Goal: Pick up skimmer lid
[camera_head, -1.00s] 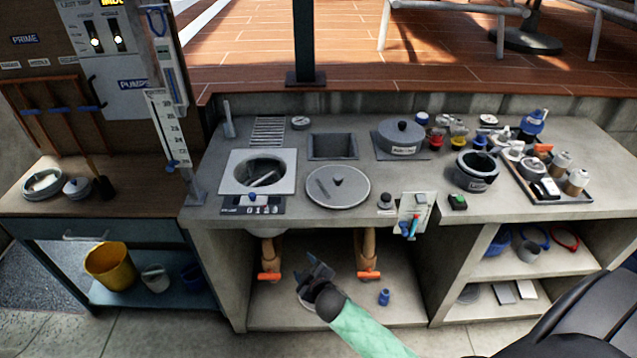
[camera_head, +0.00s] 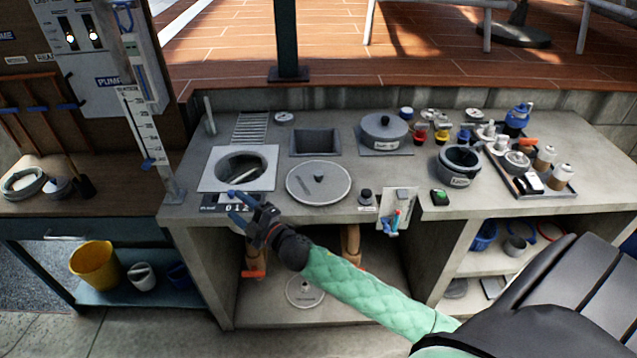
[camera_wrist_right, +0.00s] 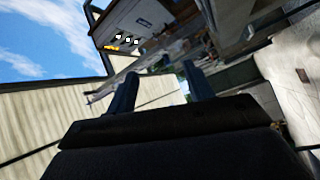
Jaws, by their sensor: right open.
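The skimmer lid (camera_head: 330,192), a flat round grey disc with a small dark knob, lies on the concrete counter in the head view. To its left is a square pale plate (camera_head: 210,180) with a round opening and something light inside. My right gripper (camera_head: 238,207) is open and empty, at the counter's front edge, left of the lid and apart from it. It overlaps the dark number plate in the picture. In the right wrist view its two blue fingers (camera_wrist_right: 160,88) stand apart with nothing between them; the lid is not seen there. My left gripper is not in view.
Behind the lid are a square recess (camera_head: 316,142) and a grey lidded pot (camera_head: 384,130). A round disc (camera_head: 304,291) lies on the shelf below.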

